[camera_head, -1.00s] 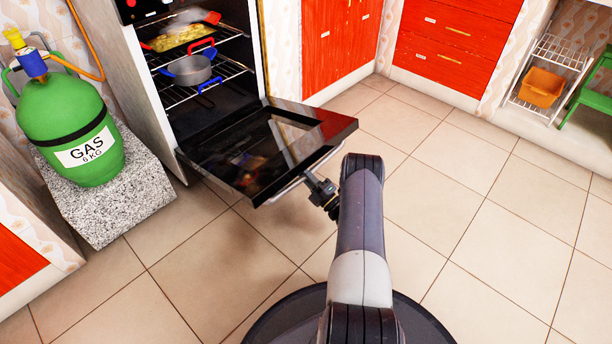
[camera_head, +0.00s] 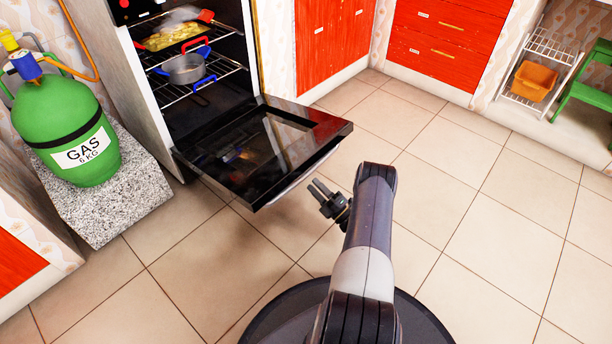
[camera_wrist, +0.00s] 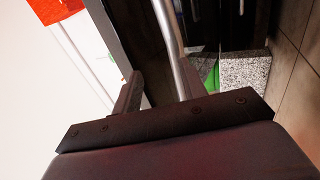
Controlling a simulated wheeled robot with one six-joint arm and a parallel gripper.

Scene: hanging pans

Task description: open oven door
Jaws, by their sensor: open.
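The oven door (camera_head: 262,150) is folded down and lies close to level in front of the oven (camera_head: 150,95). The oven's inside shows, with racks in it. The door's silver handle bar runs along its front edge, and it also shows in the wrist view (camera_wrist: 170,42). My gripper (camera_head: 318,187) is open and empty, just off the front right part of the door edge, with a small gap in the head view. In the wrist view the bar passes by the open fingers (camera_wrist: 158,90); whether it touches one cannot be told.
Inside the oven a blue-and-red-handled pot (camera_head: 184,69) and a tray of food (camera_head: 172,38) sit on the racks. A green gas bottle (camera_head: 68,130) stands on a stone block (camera_head: 115,205) at left. Red cabinets (camera_head: 445,40) line the back. The tiled floor at right is clear.

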